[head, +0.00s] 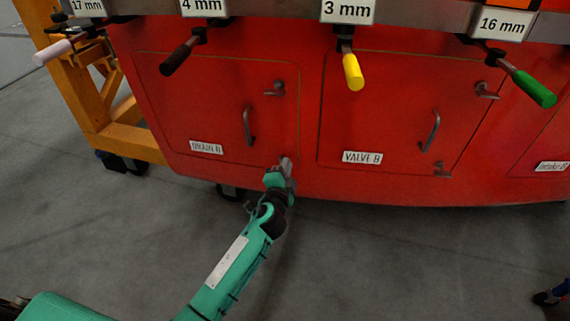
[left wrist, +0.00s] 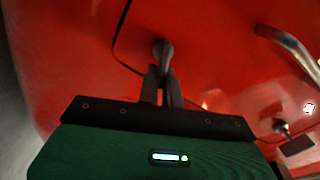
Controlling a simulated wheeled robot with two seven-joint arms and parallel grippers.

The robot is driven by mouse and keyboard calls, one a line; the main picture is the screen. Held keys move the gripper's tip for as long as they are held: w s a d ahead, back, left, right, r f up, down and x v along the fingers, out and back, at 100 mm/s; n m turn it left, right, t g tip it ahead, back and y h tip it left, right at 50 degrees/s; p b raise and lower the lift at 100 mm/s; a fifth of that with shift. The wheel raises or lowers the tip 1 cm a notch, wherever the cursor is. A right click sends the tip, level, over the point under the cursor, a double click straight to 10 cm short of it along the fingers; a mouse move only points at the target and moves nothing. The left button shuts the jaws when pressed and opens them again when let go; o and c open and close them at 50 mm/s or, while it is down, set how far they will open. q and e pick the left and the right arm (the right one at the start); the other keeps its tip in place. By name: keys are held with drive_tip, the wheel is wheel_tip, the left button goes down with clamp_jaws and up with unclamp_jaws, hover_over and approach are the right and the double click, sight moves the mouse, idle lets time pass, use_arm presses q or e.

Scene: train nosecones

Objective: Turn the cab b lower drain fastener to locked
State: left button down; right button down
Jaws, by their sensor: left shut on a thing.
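The red panel labelled DRAIN B (head: 206,148) is on the left of the red nosecone in the head view. Its lower fastener (left wrist: 164,50) shows in the left wrist view as a grey knob at the panel's seam; in the head view my gripper hides it. My left gripper (head: 286,163) is at the panel's lower right corner. In the left wrist view its fingers (left wrist: 163,80) are shut on the fastener. The upper fastener (head: 276,89) and the handle (head: 249,126) of the same panel stand clear above.
The VALVE B panel (head: 362,158) with its own handle (head: 431,132) lies to the right. Several handled tools hang above, among them a yellow one (head: 353,72) and a green one (head: 534,89). An orange frame (head: 92,105) stands at left.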

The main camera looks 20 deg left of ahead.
use_arm(q)
drive_tip(key=shift+d+f+m+p, duration=0.1)
drive_tip(key=shift+f+m+p, duration=0.15)
drive_tip(key=shift+m, duration=0.85)
drive_tip(key=shift+f+m+p, duration=0.1)
drive_tip(key=shift+f+m, duration=0.1)
drive_tip(key=shift+m, duration=0.9)
use_arm(e)
drive_tip(key=shift+s+d+r+g+h, duration=0.2)
drive_tip(key=shift+s+d+g+h, duration=0.1)
drive_tip(key=shift+s+d+g, duration=0.45)
drive_tip(key=shift+w+d, duration=0.15)
use_arm(q)
drive_tip(key=c, duration=1.6)
unclamp_jaws()
drive_tip(key=s, duration=1.4)
drive_tip(key=shift+d, duration=0.3)
drive_tip(key=shift+w, duration=0.1)
